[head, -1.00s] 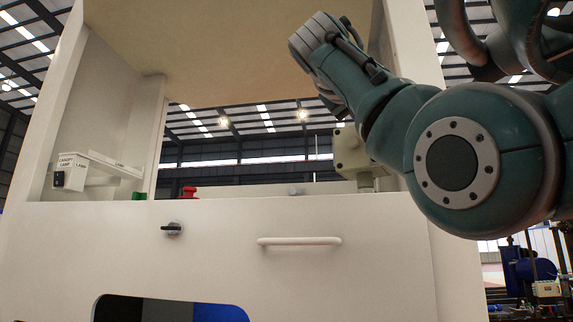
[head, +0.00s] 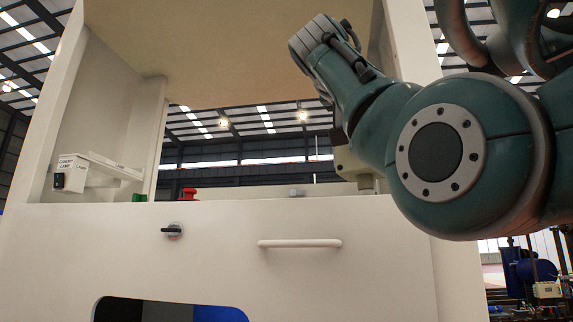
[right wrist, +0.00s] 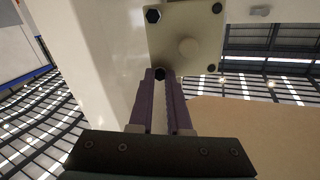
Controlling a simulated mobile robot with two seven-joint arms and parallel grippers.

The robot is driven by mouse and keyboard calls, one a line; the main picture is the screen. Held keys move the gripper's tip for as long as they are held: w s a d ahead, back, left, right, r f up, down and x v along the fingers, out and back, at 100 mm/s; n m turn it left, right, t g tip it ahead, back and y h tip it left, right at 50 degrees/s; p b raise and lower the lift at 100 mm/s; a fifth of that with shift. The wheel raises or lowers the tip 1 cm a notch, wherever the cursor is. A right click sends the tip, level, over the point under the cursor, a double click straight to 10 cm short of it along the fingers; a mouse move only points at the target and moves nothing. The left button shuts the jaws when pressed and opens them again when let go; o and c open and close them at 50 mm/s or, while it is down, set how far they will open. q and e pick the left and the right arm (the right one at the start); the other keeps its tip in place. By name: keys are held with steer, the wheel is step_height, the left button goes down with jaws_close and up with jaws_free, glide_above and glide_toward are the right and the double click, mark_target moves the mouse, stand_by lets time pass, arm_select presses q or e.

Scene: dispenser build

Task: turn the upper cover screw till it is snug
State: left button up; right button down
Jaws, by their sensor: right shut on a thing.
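A beige cover box (right wrist: 185,40) fills the top of the right wrist view, with dark screws near its corners and a round boss on its face. The cover screw (right wrist: 160,73) at its lower left in that picture sits between the tips of my right gripper (right wrist: 161,76). The purple fingers are shut on this screw's head. How far the screw is seated cannot be seen. In the head view the beige box (head: 357,172) shows partly behind my right arm, and the right gripper itself is hidden. My left gripper is in neither view.
A white cabinet (head: 130,265) stands ahead, with a handle (head: 300,243) and a black rotary switch (head: 173,230). A red button (head: 189,194) and a lamp box (head: 70,172) are at left.

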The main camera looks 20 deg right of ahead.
stand_by(0.3)
steer(key=c, duration=0.9)
jaws_free()
steer(key=shift+o, duration=0.2)
